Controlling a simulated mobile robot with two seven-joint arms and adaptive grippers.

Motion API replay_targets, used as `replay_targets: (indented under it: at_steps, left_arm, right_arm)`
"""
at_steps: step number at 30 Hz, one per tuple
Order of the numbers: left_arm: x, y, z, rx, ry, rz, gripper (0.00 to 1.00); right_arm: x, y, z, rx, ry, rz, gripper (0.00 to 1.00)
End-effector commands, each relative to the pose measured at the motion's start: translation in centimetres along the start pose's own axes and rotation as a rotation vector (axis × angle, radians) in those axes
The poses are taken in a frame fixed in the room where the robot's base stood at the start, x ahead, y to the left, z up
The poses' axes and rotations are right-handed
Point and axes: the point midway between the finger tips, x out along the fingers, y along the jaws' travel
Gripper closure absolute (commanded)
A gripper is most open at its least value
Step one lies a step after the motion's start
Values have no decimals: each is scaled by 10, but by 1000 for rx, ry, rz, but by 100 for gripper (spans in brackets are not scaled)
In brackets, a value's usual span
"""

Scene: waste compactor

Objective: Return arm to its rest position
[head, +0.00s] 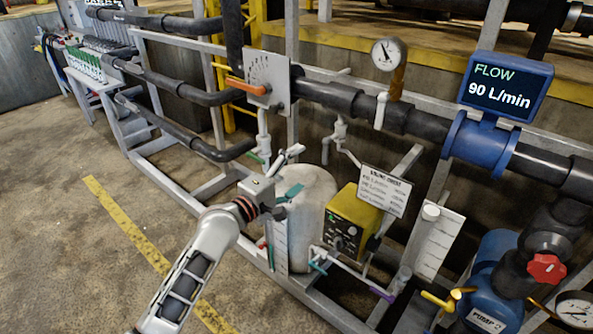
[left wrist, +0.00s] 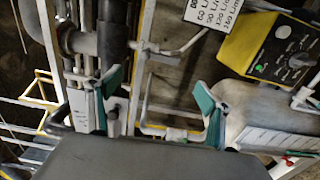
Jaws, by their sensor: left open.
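My left arm (head: 205,245) reaches in from the bottom of the head view. My left gripper (head: 293,172) is open and empty. It shows in front of the white tank (head: 312,205), below the orange valve handle (head: 247,86). In the left wrist view, the two teal-padded fingers of the gripper (left wrist: 160,92) stand wide apart with nothing between them. I cannot tell how far the fingers are from the tank. The orange handle lies nearly level across its marked plate (head: 268,72), apart from the gripper. My right gripper is not in view.
A yellow control box (head: 350,222) stands right of the tank, beside a white label sheet (head: 385,190). A blue flow meter (head: 510,88) reads 90 L/min. Dark pipes and a grey frame (head: 170,165) surround the gripper. Open concrete floor (head: 70,250) lies to the left.

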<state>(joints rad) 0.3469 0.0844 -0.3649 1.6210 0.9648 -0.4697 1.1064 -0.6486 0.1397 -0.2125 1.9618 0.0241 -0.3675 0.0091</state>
Motion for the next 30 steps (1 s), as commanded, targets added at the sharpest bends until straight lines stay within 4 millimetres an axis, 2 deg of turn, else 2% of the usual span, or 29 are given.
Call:
replay_targets:
  at_steps: [2,5,8,11,12,15,17,21,24,27,30]
  left_arm:
    - [-1,-2,0,5,2,-3,21]
    - [-11,-21,0,50,16,-27,21]
    - [-35,-62,1,163,46,-83,21]
    - [-74,-115,4,339,74,-171,21]
    - [-92,-137,7,416,81,-211,21]
    - [-138,-184,14,613,84,-310,21]
    - [-167,-210,19,732,74,-372,21]
    - [-240,-260,35,1011,16,-517,21]
    - [-290,-286,47,1196,-48,-608,21]
    - [-331,-303,58,1350,-117,-677,21]
    - [-358,-312,65,1456,-171,-720,21]
  right_arm:
    - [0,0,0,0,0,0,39]
    - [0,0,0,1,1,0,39]
    - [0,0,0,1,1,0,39]
    - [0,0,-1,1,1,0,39]
    - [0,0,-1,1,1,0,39]
    - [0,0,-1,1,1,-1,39]
    - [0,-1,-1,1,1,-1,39]
    - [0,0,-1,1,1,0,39]
    - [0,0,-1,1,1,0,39]
    - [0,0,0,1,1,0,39]
    - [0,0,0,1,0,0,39]
